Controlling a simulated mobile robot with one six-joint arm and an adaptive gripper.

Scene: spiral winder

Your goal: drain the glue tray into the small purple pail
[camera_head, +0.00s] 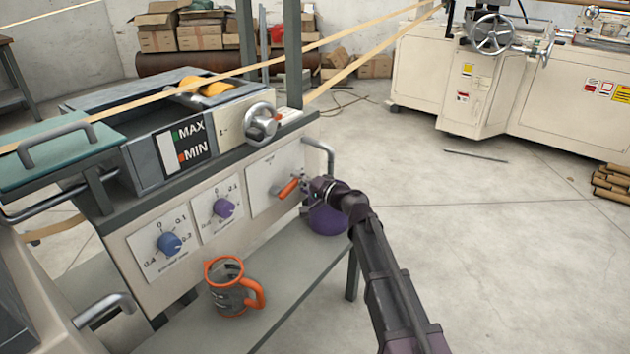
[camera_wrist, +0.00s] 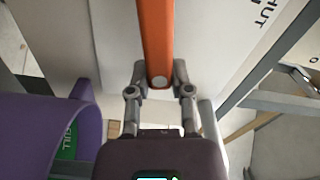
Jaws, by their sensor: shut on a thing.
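The glue tray (camera_head: 150,150) is a grey trough at the upper left in the head view, with MAX and MIN marks on its front. Below it, on the white front panel, is an orange lever (camera_head: 288,188), which also shows in the wrist view (camera_wrist: 155,40). My gripper (camera_head: 308,187) is shut on the lever; in the wrist view its fingers (camera_wrist: 160,80) sit either side of the lever's end. The purple pail (camera_head: 327,220) stands on the grey shelf below, partly hidden by my arm. Its side shows at the left in the wrist view (camera_wrist: 40,135). Its inside is hidden.
A grey mug (camera_head: 232,290) with orange rim and handle stands on the shelf (camera_head: 290,275). Blue (camera_head: 170,244) and purple (camera_head: 223,208) dials and a chrome handwheel (camera_head: 262,124) are on the machine. Tan strips cross above the tray.

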